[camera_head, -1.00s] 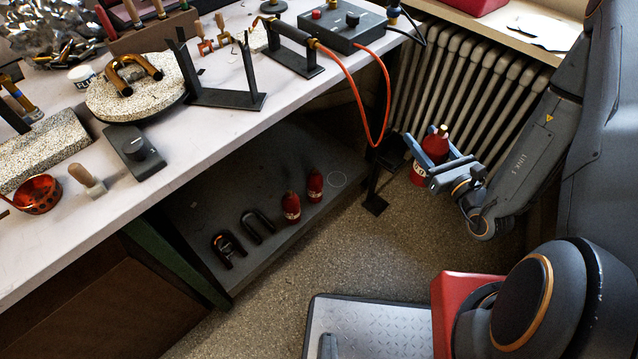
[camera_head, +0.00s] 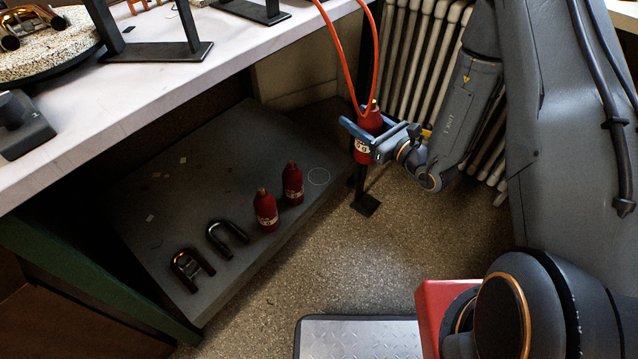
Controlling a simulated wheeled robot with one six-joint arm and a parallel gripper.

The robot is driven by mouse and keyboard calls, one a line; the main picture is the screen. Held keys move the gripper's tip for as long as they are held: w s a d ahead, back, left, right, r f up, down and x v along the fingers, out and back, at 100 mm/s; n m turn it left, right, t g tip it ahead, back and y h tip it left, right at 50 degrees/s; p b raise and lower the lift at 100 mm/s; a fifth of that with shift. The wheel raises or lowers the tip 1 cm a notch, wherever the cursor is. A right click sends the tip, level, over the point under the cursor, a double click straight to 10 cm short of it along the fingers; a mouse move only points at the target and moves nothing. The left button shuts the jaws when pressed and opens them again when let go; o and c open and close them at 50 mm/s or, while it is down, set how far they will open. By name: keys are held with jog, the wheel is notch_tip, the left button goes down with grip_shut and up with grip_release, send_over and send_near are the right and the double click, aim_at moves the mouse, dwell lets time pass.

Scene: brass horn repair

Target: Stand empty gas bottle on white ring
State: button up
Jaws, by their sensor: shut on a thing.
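My gripper (camera_head: 364,137) is shut on a red gas bottle (camera_head: 361,153) with a pale label and a brass top. It holds the bottle upright, in the air, to the right of the low grey shelf under the bench. The white ring (camera_head: 318,176) is a thin circle marked on the shelf near its right end, empty. The bottle is up and to the right of the ring in the picture, apart from it. Two similar red bottles, a nearer one (camera_head: 266,209) and a farther one (camera_head: 292,183), stand on the shelf left of the ring.
Two dark U-shaped tubes (camera_head: 228,238) lie on the grey shelf (camera_head: 205,200), left of the bottles. The white bench top (camera_head: 130,90) overhangs it. A black stand (camera_head: 364,204) is below the held bottle. Orange hoses (camera_head: 335,45) hang close behind it. A radiator (camera_head: 412,60) stands behind.

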jog(key=w+a+f+n+g+y+b, duration=0.2)
jog(key=w+a+f+y+b, duration=0.1)
jog(key=w+a+f+b, duration=1.3)
jog(key=s+d+f+b, duration=0.2)
jog(key=s+f+b, duration=0.2)
jog(key=f+b, duration=0.3)
jog(key=shift+s+f+b, duration=0.2)
jog(key=shift+f+b, duration=0.05)
jog(key=shift+b, duration=0.4)
jog(key=shift+f, duration=0.15)
jog(key=o, duration=1.5)
jog(key=p+v, duration=0.1)
jog(key=v, duration=0.3)
jog(key=p+v, duration=0.2)
jog(key=v, duration=0.2)
jog(key=p+v, duration=0.1)
jog(key=v, duration=0.3)
jog(key=shift+r+p, duration=0.3)
jog(key=shift+r, duration=0.05)
